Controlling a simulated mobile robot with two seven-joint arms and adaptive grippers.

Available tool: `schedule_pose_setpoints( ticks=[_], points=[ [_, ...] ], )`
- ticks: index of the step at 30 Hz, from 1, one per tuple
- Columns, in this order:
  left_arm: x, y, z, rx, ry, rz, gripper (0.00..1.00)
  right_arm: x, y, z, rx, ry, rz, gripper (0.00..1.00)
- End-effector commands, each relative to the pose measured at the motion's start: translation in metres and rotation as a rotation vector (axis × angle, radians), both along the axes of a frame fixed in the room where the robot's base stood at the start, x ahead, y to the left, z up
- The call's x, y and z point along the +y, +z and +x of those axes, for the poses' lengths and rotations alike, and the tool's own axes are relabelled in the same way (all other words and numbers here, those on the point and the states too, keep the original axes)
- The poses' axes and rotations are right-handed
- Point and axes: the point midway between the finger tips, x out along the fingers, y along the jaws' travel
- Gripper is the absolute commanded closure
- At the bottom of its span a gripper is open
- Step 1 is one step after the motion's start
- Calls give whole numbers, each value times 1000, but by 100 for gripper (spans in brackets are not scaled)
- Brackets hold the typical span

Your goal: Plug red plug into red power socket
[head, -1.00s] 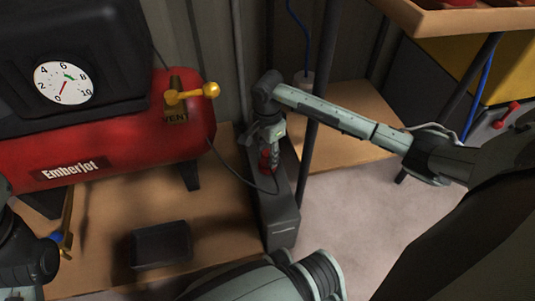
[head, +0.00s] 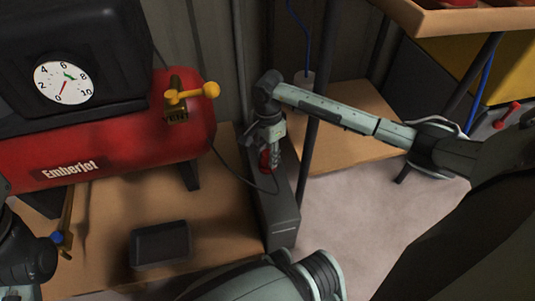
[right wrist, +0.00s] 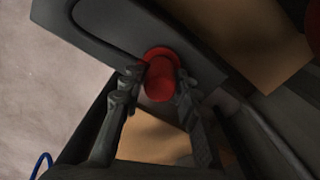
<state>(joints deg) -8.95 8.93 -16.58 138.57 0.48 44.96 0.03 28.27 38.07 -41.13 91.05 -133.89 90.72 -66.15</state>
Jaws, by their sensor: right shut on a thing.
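The red plug (right wrist: 159,82) sits between the fingers of my right gripper (right wrist: 153,92), which is shut on it. In the head view the gripper (head: 270,150) points down at the long dark power box (head: 281,220), and a bit of red shows at its fingertips. In the right wrist view a round red socket rim (right wrist: 161,55) on the box's grey face (right wrist: 105,30) lies right behind the plug. The plug appears lined up with it; I cannot tell how deep it sits. My left gripper is not in view; only parts of my arm show at lower left.
A red compressor tank (head: 130,143) with a gauge (head: 63,84) and yellow valve handle (head: 191,94) stands left of the box. A black cable (head: 232,170) runs near the gripper. A small black tray (head: 160,243) lies on the wooden board. A dark post (head: 316,140) stands close on the right.

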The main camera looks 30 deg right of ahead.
Motion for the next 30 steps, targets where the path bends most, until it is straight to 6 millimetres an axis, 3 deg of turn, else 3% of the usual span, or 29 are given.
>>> schedule_pose_setpoints(
  ticks=[22, 23, 28, 30],
  points=[
    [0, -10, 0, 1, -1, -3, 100, 0, -13, 1, -2, 0, 0, 95],
    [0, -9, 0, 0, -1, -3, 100, 0, -11, 1, -2, 0, 0, 66],
    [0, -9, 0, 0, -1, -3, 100, 0, -11, 0, -1, 0, 0, 45],
    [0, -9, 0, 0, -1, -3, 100, 0, -12, 0, -1, 0, 0, 45]
  ],
)
